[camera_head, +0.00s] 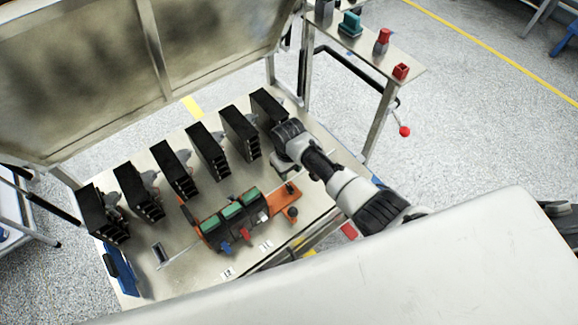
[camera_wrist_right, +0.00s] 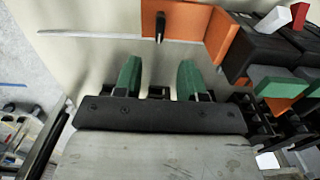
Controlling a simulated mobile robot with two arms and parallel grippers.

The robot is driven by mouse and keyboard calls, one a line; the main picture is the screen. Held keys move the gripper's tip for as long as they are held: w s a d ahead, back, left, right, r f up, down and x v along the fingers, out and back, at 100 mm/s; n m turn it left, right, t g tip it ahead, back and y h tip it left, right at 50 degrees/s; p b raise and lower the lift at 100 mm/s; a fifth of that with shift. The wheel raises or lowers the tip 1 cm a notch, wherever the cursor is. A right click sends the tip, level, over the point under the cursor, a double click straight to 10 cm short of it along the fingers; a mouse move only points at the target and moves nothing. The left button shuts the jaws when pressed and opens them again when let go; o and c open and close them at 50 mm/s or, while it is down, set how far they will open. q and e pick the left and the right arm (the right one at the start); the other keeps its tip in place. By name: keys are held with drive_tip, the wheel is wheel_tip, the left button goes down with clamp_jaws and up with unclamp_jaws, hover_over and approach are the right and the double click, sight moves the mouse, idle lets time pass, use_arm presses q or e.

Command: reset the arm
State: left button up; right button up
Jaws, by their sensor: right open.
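My right arm (camera_head: 345,185) reaches in from the lower right over the metal table. Its gripper (camera_head: 282,172) is above the table's right part, beside the row of black modules; the fingers hardly show in the head view. In the right wrist view the gripper (camera_wrist_right: 160,78) has its two green fingers apart with nothing between them. A breaker rig with green-topped black blocks (camera_head: 233,210) and an orange plate (camera_head: 284,198) stands left of and below my gripper. The orange plate also shows beyond the fingers in the wrist view (camera_wrist_right: 190,22). My left gripper is not in view.
Several black modules (camera_head: 209,148) stand in a diagonal row on the table (camera_head: 185,270). A raised metal panel (camera_head: 90,70) stands behind. A side shelf (camera_head: 365,48) holds red and teal parts. A blue item (camera_head: 120,270) is at the table's left end.

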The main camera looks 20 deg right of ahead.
drive_tip(key=shift+r, duration=0.1)
idle(0.5)
drive_tip(key=s+r+t+y, duration=0.1)
drive_tip(key=s+r+t, duration=0.15)
drive_tip(key=s, duration=1.05)
drive_tip(key=s+d+r+m+t, duration=0.1)
drive_tip(key=s+d+r, duration=0.2)
drive_tip(key=s+r, duration=0.35)
drive_tip(key=s+d+r+m, duration=0.1)
drive_tip(key=s+d+r, duration=0.2)
drive_tip(key=s+r, duration=0.35)
wheel_tip(320, 180, down, 28)
drive_tip(key=s+g, duration=0.1)
drive_tip(key=s, duration=0.1)
drive_tip(key=s+d+f+g+h, duration=0.1)
drive_tip(key=s+d+f, duration=0.1)
drive_tip(key=s+f, duration=1.2)
drive_tip(key=shift+s+d+f+n, duration=0.2)
drive_tip(key=shift+s+d+n, duration=0.1)
drive_tip(key=shift+s, duration=0.55)
drive_tip(key=shift+g, duration=0.25)
